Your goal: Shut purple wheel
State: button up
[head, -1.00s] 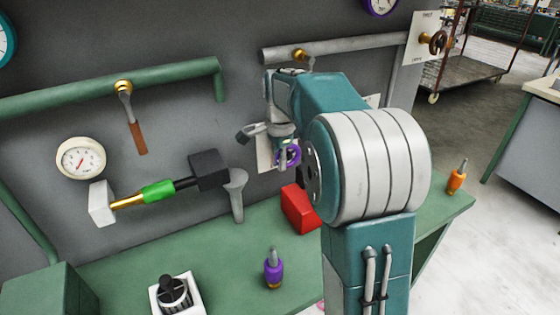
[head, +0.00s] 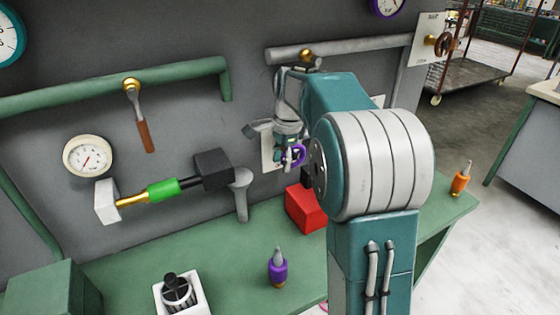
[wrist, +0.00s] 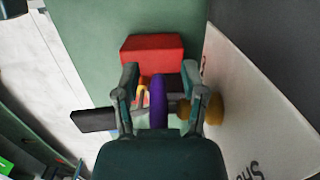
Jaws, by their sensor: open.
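The purple wheel (head: 298,155) is on the wall above the green bench, against a white plate (head: 267,152). In the wrist view the purple wheel (wrist: 158,103) shows edge-on between my two fingers, with a brass-coloured part on its right towards the plate (wrist: 250,95). My gripper (head: 289,147) is at the wheel in the head view, and partly covers it. In the wrist view my gripper (wrist: 160,82) is open, with one finger on each side of the wheel and gaps visible. I cannot tell whether a finger touches it.
A red block (head: 306,208) sits on the green bench (head: 225,265) just below the wheel. A purple bottle (head: 277,267) and an orange bottle (head: 461,179) stand on the bench. A grey pipe (head: 350,48) runs along the wall above, and a grey post (head: 242,195) stands to the left.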

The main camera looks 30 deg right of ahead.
jog(key=shift+d+r, duration=0.2)
jog(key=shift+r, duration=0.2)
jog(key=r, duration=1)
jog(key=shift+w+d, duration=0.15)
jog(key=shift+d, duration=0.2)
jog(key=shift+d+r, duration=0.15)
jog(key=shift+r, duration=0.3)
